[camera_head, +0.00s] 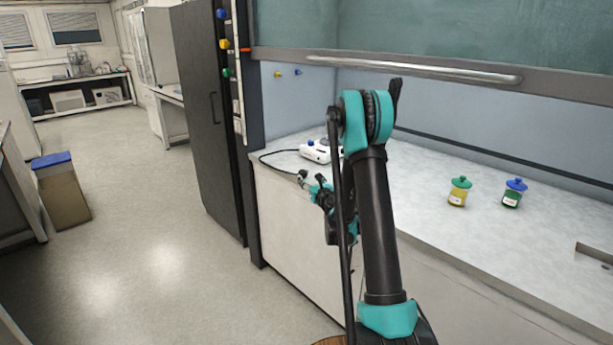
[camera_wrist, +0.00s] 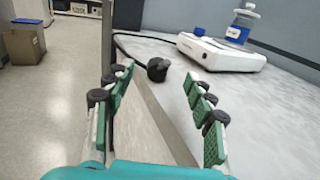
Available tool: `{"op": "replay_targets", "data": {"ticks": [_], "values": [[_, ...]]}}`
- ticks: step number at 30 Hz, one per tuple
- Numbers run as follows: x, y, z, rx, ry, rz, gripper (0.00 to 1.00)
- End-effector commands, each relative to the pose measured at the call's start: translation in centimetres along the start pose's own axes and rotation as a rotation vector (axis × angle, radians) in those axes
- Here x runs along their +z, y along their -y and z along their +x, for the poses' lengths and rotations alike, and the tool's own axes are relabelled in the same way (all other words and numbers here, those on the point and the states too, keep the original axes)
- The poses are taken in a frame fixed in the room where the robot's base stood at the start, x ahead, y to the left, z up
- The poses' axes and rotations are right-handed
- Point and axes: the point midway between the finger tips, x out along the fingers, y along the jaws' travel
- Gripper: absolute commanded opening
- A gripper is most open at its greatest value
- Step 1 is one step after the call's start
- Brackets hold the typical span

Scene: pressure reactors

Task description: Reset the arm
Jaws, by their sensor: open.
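My arm rises in the middle of the head view and folds over, with my gripper (camera_head: 312,181) hanging out at the left front edge of the fume hood worktop (camera_head: 430,205). In the wrist view my gripper (camera_wrist: 162,108) has its two green-padded fingers spread wide apart with nothing between them. Beyond the fingers lie the worktop edge and a small black plug-like piece (camera_wrist: 158,69) on a black cable.
A white device (camera_head: 318,151) with a blue-marked vessel (camera_wrist: 240,27) stands on the worktop. A green-lidded yellow jar (camera_head: 459,192) and a blue-lidded green jar (camera_head: 513,194) stand to the right. The raised sash (camera_head: 420,68) hangs above. A dark cabinet (camera_head: 207,110) stands left; the floor beyond is open.

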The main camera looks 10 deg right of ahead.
Motion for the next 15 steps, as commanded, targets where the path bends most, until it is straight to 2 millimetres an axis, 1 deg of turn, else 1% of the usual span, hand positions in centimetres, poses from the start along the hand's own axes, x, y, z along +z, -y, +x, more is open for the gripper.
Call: {"op": "replay_targets", "data": {"ticks": [2, 4, 7, 10, 12, 14, 15], "values": [[0.3, 0.1, -0.6, -0.006, 0.002, 0.014, 0.55], [1.0, 0.5, -1.1, -0.026, 0.008, 0.060, 0.55], [3.1, 1.7, -2.4, -0.091, 0.025, 0.203, 0.55], [5.6, 3.6, -4.4, -0.188, 0.052, 0.426, 0.55], [6.9, 5.0, -6.3, -0.265, 0.072, 0.601, 0.55], [7.7, 6.0, -8.1, -0.329, 0.089, 0.752, 0.55], [8.0, 6.6, -9.3, -0.373, 0.100, 0.849, 0.55]]}}
